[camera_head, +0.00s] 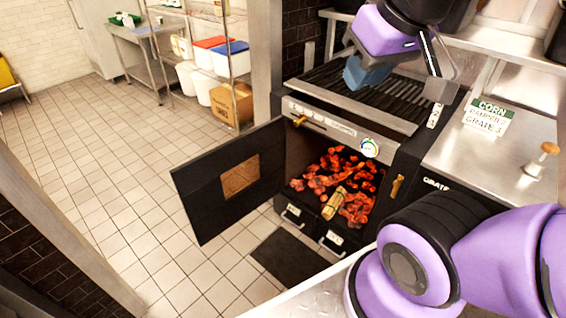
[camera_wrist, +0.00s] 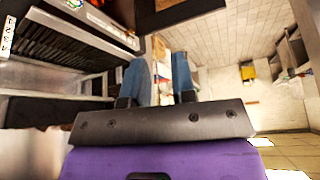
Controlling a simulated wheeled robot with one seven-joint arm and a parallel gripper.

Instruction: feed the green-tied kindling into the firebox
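A tan kindling bundle (camera_head: 334,203) lies on the glowing red coals inside the open firebox (camera_head: 295,160), toward the front; its band looks greenish but is too small to be sure. The firebox door (camera_head: 215,197) hangs wide open to the left. My gripper (camera_head: 364,76) is above the grill bars, up and away from the firebox opening. In the wrist view its two blue fingers (camera_wrist: 159,78) stand apart with nothing between them. The bundle does not show in the wrist view.
The grill grate (camera_head: 350,92) is just above the firebox. A steel counter (camera_head: 450,160) with a sign (camera_head: 490,117) is at the right. A shelf with bins and a cardboard box (camera_head: 231,103) stands at the back. The tiled floor at left is clear.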

